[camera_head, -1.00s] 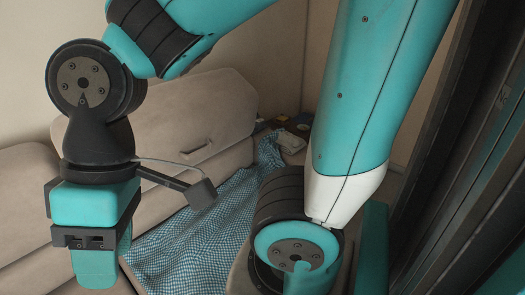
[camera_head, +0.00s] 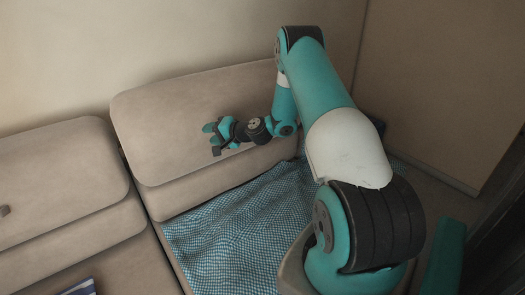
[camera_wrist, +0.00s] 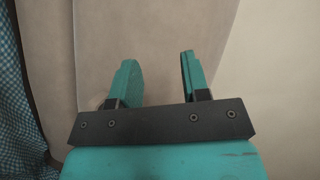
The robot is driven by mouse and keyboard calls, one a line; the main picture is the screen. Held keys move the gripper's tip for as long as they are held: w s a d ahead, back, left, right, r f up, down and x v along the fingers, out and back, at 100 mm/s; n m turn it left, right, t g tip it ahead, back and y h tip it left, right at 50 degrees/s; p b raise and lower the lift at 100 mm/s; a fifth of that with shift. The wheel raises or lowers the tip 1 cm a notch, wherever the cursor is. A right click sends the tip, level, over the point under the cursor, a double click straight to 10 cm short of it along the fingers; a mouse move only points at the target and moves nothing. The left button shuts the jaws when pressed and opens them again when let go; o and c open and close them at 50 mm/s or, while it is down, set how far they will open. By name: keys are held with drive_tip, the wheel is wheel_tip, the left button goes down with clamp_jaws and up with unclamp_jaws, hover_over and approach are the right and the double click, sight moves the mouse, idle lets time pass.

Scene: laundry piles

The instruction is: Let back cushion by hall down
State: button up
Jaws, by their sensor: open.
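The right back cushion (camera_head: 165,125) is beige and leans upright against the wall at the back of the sofa. It also shows in the wrist view (camera_wrist: 150,25) as a plain pale surface past my fingers. My gripper (camera_head: 213,136) is in front of this cushion's face, near its middle. In the wrist view my gripper (camera_wrist: 159,72) has its two teal fingers apart, with nothing seen held between them. I cannot tell whether the fingertips touch the cushion. Any pull on the cushion's face at the gripper is hidden.
Another beige back cushion (camera_head: 60,170) stands to the left, past a narrow gap. A blue checked cloth (camera_head: 235,235) lies over the seat below the right cushion. A striped item (camera_head: 79,288) shows at the bottom left edge. A pale panel (camera_head: 440,90) stands to the right.

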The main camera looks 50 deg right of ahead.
drive_tip(key=s+d+f+m+t+h, duration=0.1)
drive_tip(key=s+d+f+m+h, duration=0.3)
drive_tip(key=d+f, duration=0.3)
drive_tip(key=s+d+f+m+t+h, duration=0.1)
drive_tip(key=s+d+f+m+h, duration=0.35)
drive_tip(key=d, duration=0.45)
drive_tip(key=shift+y, duration=0.45)
drive_tip(key=shift+b+x, duration=3.65)
drive_tip(key=shift+x, duration=2.55)
drive_tip(key=shift+f, duration=0.1)
clamp_jaws()
drive_tip(key=shift+s+f, duration=0.1)
